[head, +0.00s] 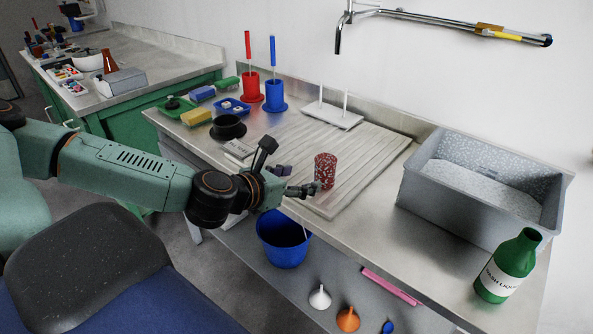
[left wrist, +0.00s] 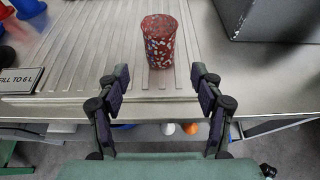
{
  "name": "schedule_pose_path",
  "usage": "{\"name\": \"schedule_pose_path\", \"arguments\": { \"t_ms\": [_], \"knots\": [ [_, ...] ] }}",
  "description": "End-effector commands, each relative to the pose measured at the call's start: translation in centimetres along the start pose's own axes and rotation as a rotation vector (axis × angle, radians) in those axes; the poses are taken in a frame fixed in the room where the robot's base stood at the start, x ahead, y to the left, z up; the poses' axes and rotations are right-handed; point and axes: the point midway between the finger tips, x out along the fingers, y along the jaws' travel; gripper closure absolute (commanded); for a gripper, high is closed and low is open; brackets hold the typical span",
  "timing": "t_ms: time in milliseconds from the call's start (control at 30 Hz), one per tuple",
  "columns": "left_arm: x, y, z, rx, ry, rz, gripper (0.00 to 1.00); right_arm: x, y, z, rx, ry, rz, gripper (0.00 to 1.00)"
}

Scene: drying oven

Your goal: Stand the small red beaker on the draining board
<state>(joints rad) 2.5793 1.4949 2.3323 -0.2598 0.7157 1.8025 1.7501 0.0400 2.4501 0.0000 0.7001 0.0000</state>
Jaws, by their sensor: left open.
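The small red beaker (head: 325,170), speckled with white, stands upright on the ribbed draining board (head: 365,150), near its front edge. In the left wrist view the beaker (left wrist: 160,42) is just beyond the fingertips, centred between them and apart from them. My left gripper (head: 298,180) is in front of the beaker at the board's front edge. In the left wrist view its two fingers (left wrist: 160,82) are spread with nothing between them. My right gripper is not in view.
A grey basin (head: 470,190) and a green wash bottle (head: 508,265) stand to the right. Red (head: 250,86) and blue (head: 274,95) holders with brushes, a sponge (head: 196,117) and trays are at the back left. A blue bucket (head: 283,240) is below the counter. A metal tap (head: 340,30) hangs overhead.

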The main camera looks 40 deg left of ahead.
Motion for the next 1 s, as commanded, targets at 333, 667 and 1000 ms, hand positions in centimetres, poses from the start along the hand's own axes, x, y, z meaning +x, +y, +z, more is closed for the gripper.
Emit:
{"name": "schedule_pose_path", "arguments": {
  "t_ms": [333, 667, 1000],
  "knots": [
    [-0.3, -0.6, -1.3, 0.128, 0.049, -0.02, 0.33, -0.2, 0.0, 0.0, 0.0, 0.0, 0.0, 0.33],
    [-2.1, -4.8, -10.4, 0.954, 0.319, -0.274, 0.33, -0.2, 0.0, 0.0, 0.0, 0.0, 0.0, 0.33],
    [-7.3, -9.3, -20.9, 1.766, 0.432, -0.789, 0.33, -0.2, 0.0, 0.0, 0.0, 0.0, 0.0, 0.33]
  ]
}}
